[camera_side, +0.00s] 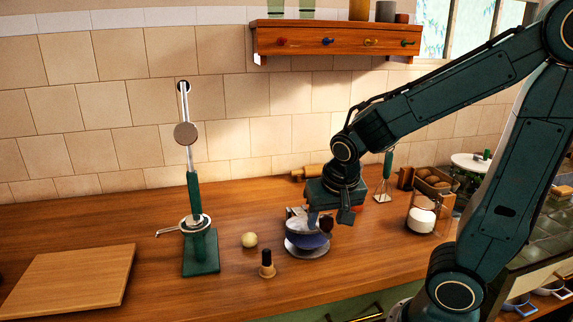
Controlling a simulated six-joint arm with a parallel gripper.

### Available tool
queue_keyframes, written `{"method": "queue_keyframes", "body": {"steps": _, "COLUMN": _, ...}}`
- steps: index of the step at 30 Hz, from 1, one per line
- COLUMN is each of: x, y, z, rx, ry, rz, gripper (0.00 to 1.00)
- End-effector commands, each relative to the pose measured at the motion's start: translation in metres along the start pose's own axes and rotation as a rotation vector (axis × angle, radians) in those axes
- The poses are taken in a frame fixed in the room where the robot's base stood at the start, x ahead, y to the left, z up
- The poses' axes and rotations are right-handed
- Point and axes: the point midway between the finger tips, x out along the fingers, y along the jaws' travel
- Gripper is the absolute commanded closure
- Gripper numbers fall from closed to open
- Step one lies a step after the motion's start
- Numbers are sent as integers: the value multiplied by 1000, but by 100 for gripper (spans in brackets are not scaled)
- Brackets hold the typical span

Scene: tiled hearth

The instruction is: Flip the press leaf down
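The press (201,250) stands on the wooden counter left of the middle, with a green base and a round metal plate with a side handle. Its leaf (187,158) is raised, standing nearly upright above the base, with a round grey disc partway up and a green lower part. My gripper (328,222) is well to the right of the press, pointing down at a blue-and-white bowl (307,240). Its fingertips overlap the bowl in this view, so I cannot tell whether they are open or shut, or touch it.
A pale ball (249,240) and a small black-topped stamp (267,264) sit between the press and the bowl. A cutting board (70,280) lies at the left. A wooden shelf (335,40) hangs above.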

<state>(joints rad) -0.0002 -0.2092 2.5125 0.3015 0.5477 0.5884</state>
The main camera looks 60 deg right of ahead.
Motion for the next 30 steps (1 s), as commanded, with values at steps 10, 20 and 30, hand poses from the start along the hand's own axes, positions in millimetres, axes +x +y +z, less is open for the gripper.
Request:
{"method": "queue_keyframes", "body": {"steps": 10, "x": -4, "y": 0, "z": 0, "rx": 0, "ry": 0, "rz": 1, "gripper": 50}}
{"method": "queue_keyframes", "body": {"steps": 20, "x": -32, "y": 0, "z": 0, "rx": -1, "ry": 1, "rz": -2, "gripper": 50}}
{"method": "queue_keyframes", "body": {"steps": 30, "x": -82, "y": -1, "z": 0, "rx": -2, "ry": 2, "rz": -4, "gripper": 50}}
